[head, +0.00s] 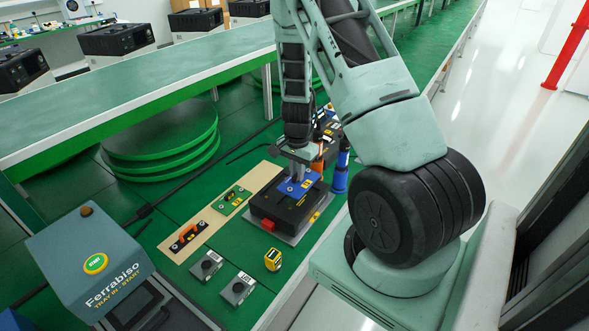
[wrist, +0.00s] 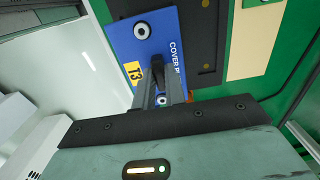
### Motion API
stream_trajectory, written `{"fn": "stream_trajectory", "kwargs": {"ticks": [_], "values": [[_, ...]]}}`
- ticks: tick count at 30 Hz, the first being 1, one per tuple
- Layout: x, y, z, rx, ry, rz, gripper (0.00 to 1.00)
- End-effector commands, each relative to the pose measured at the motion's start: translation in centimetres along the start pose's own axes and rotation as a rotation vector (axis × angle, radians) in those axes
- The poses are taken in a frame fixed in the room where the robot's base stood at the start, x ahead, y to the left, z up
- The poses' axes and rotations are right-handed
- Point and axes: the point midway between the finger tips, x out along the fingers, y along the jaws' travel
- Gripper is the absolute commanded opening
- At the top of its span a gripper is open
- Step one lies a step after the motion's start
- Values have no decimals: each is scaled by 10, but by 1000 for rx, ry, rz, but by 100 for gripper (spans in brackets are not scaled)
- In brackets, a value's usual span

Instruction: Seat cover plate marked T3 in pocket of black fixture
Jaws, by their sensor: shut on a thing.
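The blue cover plate (wrist: 150,62) bears a yellow T3 tag and the words "COVER P…" in the wrist view. It also shows in the head view (head: 311,178), below my gripper. My gripper (wrist: 168,92) is shut on the plate's dark upright grip. The black fixture (head: 268,205) lies under the plate on a grey base. In the wrist view the fixture (wrist: 208,45) shows on the plate's right side, and the plate covers much of it. I cannot tell whether the plate touches the fixture or hovers above it.
A red block (head: 268,225) sits at the fixture's front. A tan board (head: 212,220) to the left carries a green plate (head: 232,201) and an orange-handled black part (head: 184,238). Two grey boxes (head: 238,289) and a yellow device (head: 272,259) stand in front. A blue cylinder (head: 341,172) stands close right.

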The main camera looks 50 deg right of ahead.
Motion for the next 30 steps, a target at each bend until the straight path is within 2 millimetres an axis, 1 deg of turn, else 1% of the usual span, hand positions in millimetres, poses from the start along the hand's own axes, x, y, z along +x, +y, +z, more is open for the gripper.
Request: {"fn": "stream_trajectory", "kwargs": {"ticks": [12,18,22,30], "values": [[38,0,0,0,-1,0,0],[53,0,0,1,0,0,0],[57,0,0,0,0,0,0],[56,0,0,0,0,0,0]]}}
